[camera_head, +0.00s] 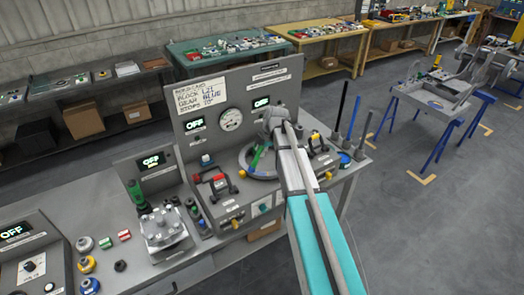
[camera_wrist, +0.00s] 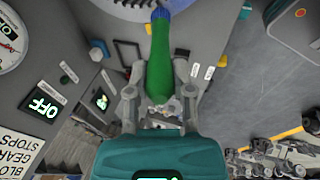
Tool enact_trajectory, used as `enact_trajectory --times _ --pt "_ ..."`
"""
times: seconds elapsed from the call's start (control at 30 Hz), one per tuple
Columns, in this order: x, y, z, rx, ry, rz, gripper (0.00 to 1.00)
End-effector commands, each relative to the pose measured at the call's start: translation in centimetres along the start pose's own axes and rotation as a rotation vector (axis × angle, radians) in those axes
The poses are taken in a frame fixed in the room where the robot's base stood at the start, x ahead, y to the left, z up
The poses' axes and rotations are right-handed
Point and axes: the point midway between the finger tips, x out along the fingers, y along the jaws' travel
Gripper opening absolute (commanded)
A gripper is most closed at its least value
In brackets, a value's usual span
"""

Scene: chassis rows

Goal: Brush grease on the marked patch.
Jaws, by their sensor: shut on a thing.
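My gripper (camera_wrist: 158,75) is shut on the green handle of a brush (camera_wrist: 158,50), one finger on each side. The brush's blue end (camera_wrist: 160,14) points to the top of the wrist view, over the edge of a grey toothed ring (camera_wrist: 115,8). I cannot tell whether the tip touches it. In the head view my gripper (camera_head: 276,118) is at the middle console, and the green handle (camera_head: 257,158) crosses the round ring (camera_head: 262,176). I cannot make out a marked patch; my arm hides part of the ring.
A gauge (camera_head: 230,119) and a handwritten note (camera_head: 200,94) are on the console's back panel. A red-handled part (camera_head: 216,182) stands left of the ring. Dark and blue upright rods (camera_head: 350,115) stand to the right.

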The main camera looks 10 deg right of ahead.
Motion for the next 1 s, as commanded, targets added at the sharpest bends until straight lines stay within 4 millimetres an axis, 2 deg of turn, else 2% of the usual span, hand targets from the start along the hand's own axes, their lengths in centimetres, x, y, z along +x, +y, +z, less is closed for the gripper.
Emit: enact_trajectory --times 0.6,1.0 --pt "-0.9 -2.3 1.9 0.001 0.001 0.0 0.0" --pt "-1.0 -2.5 2.1 0.0 0.001 0.0 0.0"
